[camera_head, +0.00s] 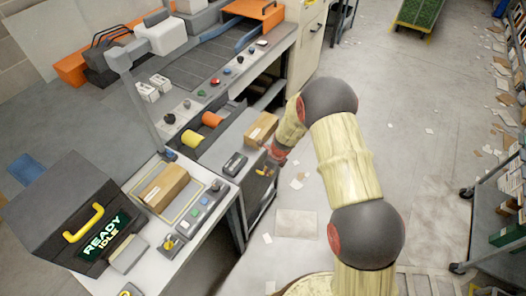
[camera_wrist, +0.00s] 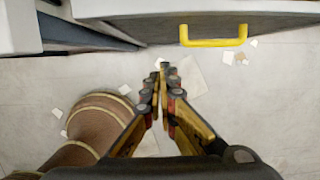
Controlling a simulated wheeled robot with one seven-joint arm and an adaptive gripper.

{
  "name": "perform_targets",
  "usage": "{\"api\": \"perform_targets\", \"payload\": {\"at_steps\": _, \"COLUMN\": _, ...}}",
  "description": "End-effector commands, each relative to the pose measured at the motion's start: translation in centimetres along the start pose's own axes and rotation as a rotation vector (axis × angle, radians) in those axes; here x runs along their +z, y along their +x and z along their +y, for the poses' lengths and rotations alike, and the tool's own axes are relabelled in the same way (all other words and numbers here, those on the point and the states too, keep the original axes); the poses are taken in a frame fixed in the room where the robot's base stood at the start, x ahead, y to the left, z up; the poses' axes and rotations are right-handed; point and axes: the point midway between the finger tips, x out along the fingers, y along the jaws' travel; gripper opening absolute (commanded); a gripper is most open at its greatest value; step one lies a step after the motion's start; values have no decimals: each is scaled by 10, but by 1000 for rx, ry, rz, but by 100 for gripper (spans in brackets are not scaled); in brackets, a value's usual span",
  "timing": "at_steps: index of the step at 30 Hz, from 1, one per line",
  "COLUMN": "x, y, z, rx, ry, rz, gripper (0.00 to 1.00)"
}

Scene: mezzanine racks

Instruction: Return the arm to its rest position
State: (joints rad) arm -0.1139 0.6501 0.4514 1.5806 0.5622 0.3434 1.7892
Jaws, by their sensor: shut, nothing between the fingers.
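My arm rises from the bottom right of the head view and bends over toward the workstation. My gripper (camera_wrist: 162,66) points down in the wrist view, its black and yellow fingers closed together with nothing between them. In the head view the gripper (camera_head: 268,168) is small and partly dark against the workstation's side, beside the front edge of the counter. Below the fingers in the wrist view is the bare floor (camera_wrist: 220,120). A grey drawer front with a yellow handle (camera_wrist: 213,42) lies just ahead of the fingertips.
A cardboard box (camera_head: 163,187) lies on the scale-like tray, and another box (camera_head: 262,128) lies on the counter near my gripper. A black case marked READY IDLE (camera_head: 90,230) stands at left. A grey cart (camera_head: 497,215) stands at right. Floor between is open, with scattered paper.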

Motion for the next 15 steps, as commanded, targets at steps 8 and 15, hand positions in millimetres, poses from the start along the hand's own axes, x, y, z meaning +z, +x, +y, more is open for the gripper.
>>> {"api": "perform_targets", "payload": {"at_steps": 8, "x": 0, "y": -1, "z": 0, "rx": 1, "ry": -22, "rz": 0, "gripper": 0}}
{"api": "perform_targets", "payload": {"at_steps": 15, "x": -16, "y": 2, "z": 25, "rx": 82, "ry": -368, "rz": 26, "gripper": 0}}
